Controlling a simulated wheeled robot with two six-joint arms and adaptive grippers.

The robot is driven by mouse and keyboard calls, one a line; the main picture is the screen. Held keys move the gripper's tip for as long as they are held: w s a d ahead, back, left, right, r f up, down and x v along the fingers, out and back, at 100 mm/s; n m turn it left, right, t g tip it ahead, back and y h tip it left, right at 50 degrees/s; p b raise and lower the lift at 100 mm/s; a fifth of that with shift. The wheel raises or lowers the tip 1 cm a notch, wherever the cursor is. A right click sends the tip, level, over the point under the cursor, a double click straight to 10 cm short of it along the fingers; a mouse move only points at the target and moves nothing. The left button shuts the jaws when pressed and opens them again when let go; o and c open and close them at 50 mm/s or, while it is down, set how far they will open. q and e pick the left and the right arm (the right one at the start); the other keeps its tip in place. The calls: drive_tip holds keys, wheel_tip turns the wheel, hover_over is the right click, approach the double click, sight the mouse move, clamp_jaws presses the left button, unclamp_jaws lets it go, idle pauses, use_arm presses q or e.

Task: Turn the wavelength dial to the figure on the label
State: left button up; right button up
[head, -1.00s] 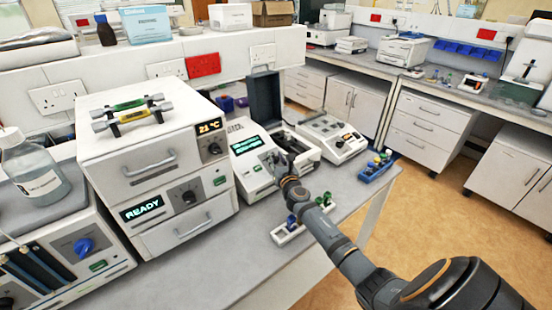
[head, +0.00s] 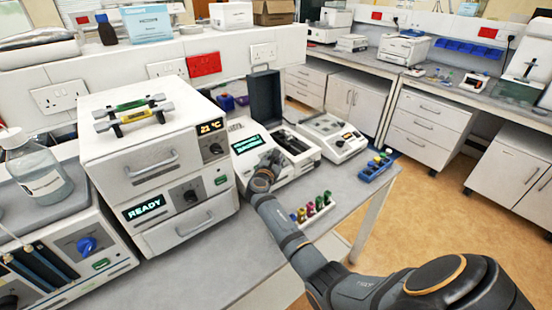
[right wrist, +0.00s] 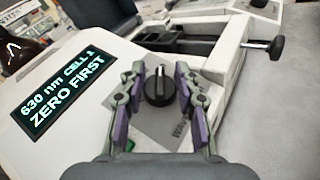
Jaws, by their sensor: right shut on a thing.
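The white spectrophotometer (head: 236,126) stands on the bench with its dark lid (head: 265,95) raised. Its display (right wrist: 62,98) reads "630 nm CELL 1 ZERO FIRST" in the right wrist view. The black wavelength dial (right wrist: 160,86) sits on a grey panel beside the display, with a white pointer mark upward. My right gripper (right wrist: 161,82) is shut on the dial, a finger with purple pads on each side. In the head view my right gripper (head: 271,158) hides the dial. A label bearing a figure cannot be made out. My left gripper is not in view.
A rack of coloured-cap vials (head: 314,210) stands close beside my right forearm. A blue rack (head: 376,167) lies at the bench's right edge. A second white instrument (head: 333,136) stands right of the spectrophotometer, and a stacked oven unit (head: 155,170) stands left.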

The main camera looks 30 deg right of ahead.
drive_tip(key=shift+m+g, duration=0.3)
drive_tip(key=o, duration=1.1)
drive_tip(key=shift+o, duration=0.2)
drive_tip(key=v, duration=1.2)
drive_tip(key=shift+f, duration=0.15)
